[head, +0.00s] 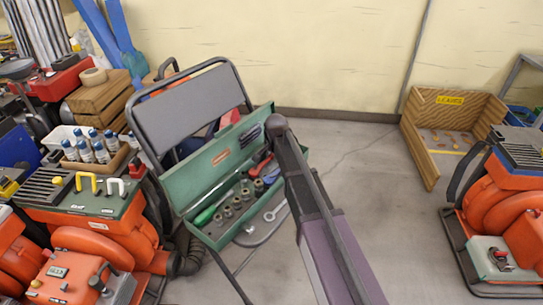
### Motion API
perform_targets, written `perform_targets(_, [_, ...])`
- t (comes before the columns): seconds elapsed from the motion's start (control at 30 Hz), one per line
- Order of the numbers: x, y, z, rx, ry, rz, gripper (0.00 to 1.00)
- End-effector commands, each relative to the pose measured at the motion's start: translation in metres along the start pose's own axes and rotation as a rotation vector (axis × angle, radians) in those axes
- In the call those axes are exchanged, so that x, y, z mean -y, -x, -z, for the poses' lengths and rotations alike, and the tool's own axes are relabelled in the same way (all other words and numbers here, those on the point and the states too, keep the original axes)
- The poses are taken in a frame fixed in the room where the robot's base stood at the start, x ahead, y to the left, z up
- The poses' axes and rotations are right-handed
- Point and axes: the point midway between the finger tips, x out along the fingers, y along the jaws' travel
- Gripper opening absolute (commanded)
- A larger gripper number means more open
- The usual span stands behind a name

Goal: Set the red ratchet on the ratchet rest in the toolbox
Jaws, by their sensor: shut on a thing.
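The open green toolbox (190,180) sits on the seat of a folding chair, its lid raised at the back. A red tool (262,166) shows at the toolbox's right part, just left of my arm; it may be the red ratchet, but is too small to be sure. I cannot tell whether it rests in the box or is held. The ratchet rest cannot be made out. My dark and purple arm crosses the right end of the box, and my gripper is hidden behind it.
The box holds a green-handled screwdriver (208,214) and several sockets; a wrench (275,211) lies near its front right. The chair back (187,105) rises behind. Orange machines (85,250) stand left and right (510,215). A wooden crate (431,158) stands at right. The floor (360,150) between is clear.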

Motion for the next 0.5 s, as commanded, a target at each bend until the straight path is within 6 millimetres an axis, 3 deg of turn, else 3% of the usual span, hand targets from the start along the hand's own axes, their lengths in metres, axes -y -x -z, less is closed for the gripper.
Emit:
perform_targets(0.17, [-0.0003,-0.0015,-0.0003,0.0,0.0,0.0,0.0])
perform_targets(0.2, [-0.0003,-0.0015,-0.0003,0.0,0.0,0.0,0.36])
perform_targets(0.3, [-0.0003,-0.0015,-0.0003,0.0,0.0,0.0,0.66])
perform_targets(0.33, [-0.0003,-0.0015,-0.0003,0.0,0.0,0.0,0.7])
perform_targets(0.5, [-0.0001,-0.0015,-0.0003,0.0,0.0,0.001,0.7])
